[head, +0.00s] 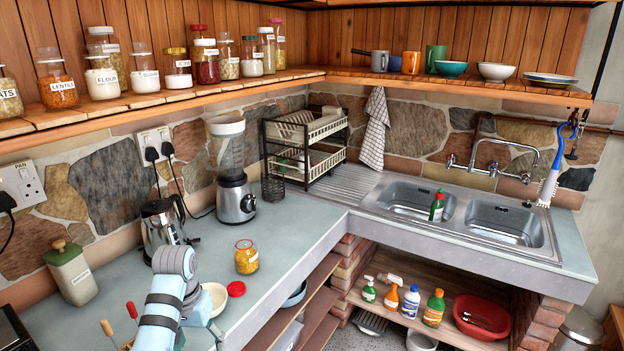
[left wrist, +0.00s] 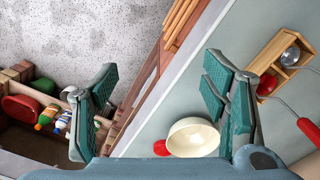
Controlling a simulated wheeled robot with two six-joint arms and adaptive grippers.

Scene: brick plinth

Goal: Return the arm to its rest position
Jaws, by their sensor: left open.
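My left arm (head: 165,305) rises from the bottom of the head view over the near left part of the counter. My left gripper (left wrist: 162,105) shows in the left wrist view with its two fingers wide apart and nothing between them. Beyond the fingers are the counter's front edge and the speckled floor. A cream bowl (left wrist: 192,137) and a red lid (left wrist: 161,148) lie on the counter near the right finger. In the head view the bowl (head: 215,298) is partly behind my arm. My right gripper is in neither view.
A jar with yellow contents (head: 246,259) stands on the counter (head: 290,236) beside the red lid. A kettle (head: 163,226), blender (head: 235,190) and lidded canister (head: 70,272) stand farther back or left. Red-handled tools (left wrist: 306,127) and a wooden holder (left wrist: 262,62) are right of the gripper.

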